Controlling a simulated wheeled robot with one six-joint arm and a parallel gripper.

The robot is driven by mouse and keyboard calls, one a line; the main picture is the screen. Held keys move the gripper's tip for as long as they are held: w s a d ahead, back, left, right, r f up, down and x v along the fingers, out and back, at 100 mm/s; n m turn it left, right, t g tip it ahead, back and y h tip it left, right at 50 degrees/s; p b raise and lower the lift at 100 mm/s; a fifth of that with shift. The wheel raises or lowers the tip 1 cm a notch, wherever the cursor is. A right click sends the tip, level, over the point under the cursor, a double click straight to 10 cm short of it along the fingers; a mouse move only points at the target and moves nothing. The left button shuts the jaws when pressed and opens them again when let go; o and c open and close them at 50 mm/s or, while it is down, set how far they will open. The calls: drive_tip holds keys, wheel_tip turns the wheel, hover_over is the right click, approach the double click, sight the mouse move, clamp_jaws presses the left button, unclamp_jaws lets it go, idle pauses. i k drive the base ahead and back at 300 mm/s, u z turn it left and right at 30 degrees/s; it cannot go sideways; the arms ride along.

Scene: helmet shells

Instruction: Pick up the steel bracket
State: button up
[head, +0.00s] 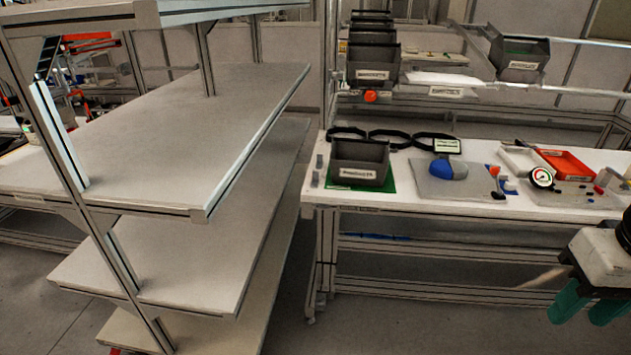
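I cannot make out a steel bracket for certain in the head view. A dark grey bin (360,165) with a white label stands on a green mat (346,188) at the left of the white workbench; its contents are hidden and the label is too small to read surely. Small grey metal-looking pieces (318,162) sit at the bench's left edge, too small to identify. My gripper (587,309) hangs at the lower right in front of the bench, its two green fingers apart with nothing seen between them.
More bins (371,68) sit on the upper rack. An empty grey shelf unit (190,120) fills the left.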

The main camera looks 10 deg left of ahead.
sight(314, 183)
drive_tip(key=u, duration=0.25)
drive_tip(key=i, duration=0.7)
drive_tip(key=u, duration=0.75)
drive_tip(key=i, duration=0.75)
drive_tip(key=u, duration=0.15)
